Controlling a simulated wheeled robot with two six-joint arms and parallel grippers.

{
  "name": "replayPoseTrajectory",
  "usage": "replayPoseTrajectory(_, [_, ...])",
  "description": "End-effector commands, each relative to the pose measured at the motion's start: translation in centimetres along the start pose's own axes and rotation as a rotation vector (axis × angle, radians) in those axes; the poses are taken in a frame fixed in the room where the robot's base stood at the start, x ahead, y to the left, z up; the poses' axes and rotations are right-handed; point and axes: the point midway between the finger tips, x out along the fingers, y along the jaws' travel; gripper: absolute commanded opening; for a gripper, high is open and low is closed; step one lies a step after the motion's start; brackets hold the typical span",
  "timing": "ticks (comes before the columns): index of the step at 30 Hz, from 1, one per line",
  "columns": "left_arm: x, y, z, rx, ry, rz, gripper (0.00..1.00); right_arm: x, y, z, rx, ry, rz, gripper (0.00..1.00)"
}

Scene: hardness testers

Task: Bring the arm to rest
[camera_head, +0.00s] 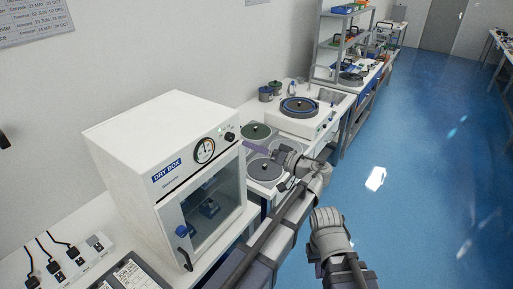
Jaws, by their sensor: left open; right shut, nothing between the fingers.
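My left arm reaches up from the bottom middle, and its wrist bends back toward the left. My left gripper (281,165) is open and empty, in front of the round plates on the bench, to the right of the dry box. Whether it touches anything there I cannot tell. My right gripper (327,217) is shut and empty, lower and further right, over the blue floor. Its fingertips are hard to make out.
The white dry box (132,140) with a glass door stands on the bench, close left of my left arm. A polishing machine (300,107) and shelves (345,45) stand further back. A power strip (70,262) lies lower left. The blue floor (430,180) at right is clear.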

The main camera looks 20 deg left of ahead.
Motion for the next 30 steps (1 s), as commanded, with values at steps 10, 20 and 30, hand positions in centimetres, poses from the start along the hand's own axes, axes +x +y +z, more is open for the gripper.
replayPoseTrajectory(10, [0.2,0.0,0.2,0.003,-0.005,0.002,0.69,0.0,0.0,0.0,0.0,0.0,0.0,0.0])
replayPoseTrajectory(20, [2.8,1.0,13.3,0.23,-0.408,0.319,0.69,0.0,0.0,0.0,0.0,0.0,0.0,0.0])
replayPoseTrajectory(30, [-2.4,2.2,24.5,0.38,-0.753,0.887,0.69,0.0,0.0,0.0,0.0,0.0,0.0,0.0])
